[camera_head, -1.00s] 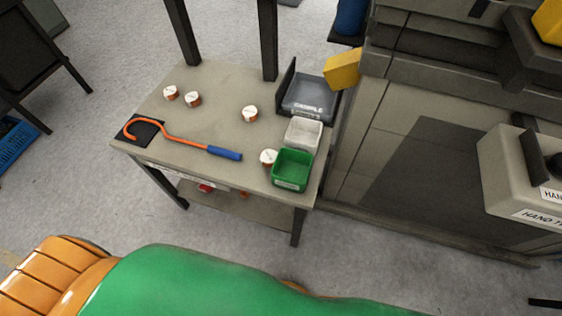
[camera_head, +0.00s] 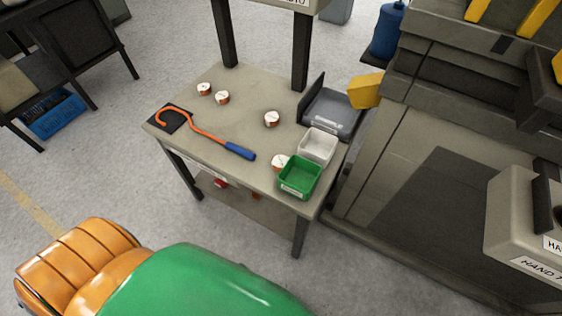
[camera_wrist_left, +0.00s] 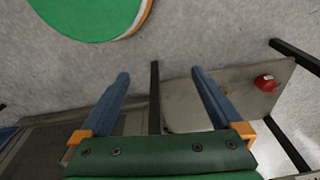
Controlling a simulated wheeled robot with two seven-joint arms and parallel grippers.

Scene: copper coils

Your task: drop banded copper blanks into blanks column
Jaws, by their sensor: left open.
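Several short copper blanks with white tops stand on the grey worktable (camera_head: 242,122) in the head view. Two are close together at the far left, one blank (camera_head: 204,89) and another blank (camera_head: 222,97). A third blank (camera_head: 272,119) stands near the middle, and another blank (camera_head: 280,162) is beside the green bin (camera_head: 295,190). Their bands are too small to make out. I cannot identify a blanks column. My left gripper (camera_wrist_left: 160,73) shows in the left wrist view, open and empty, its blue fingers wide apart. Neither gripper shows in the head view.
A white bin (camera_head: 319,137) and a dark tray (camera_head: 331,111) stand at the table's right. An orange hook with a blue handle (camera_head: 239,151) lies at the front left, partly on a black mat (camera_head: 173,119). A large grey machine (camera_head: 400,180) stands right of the table.

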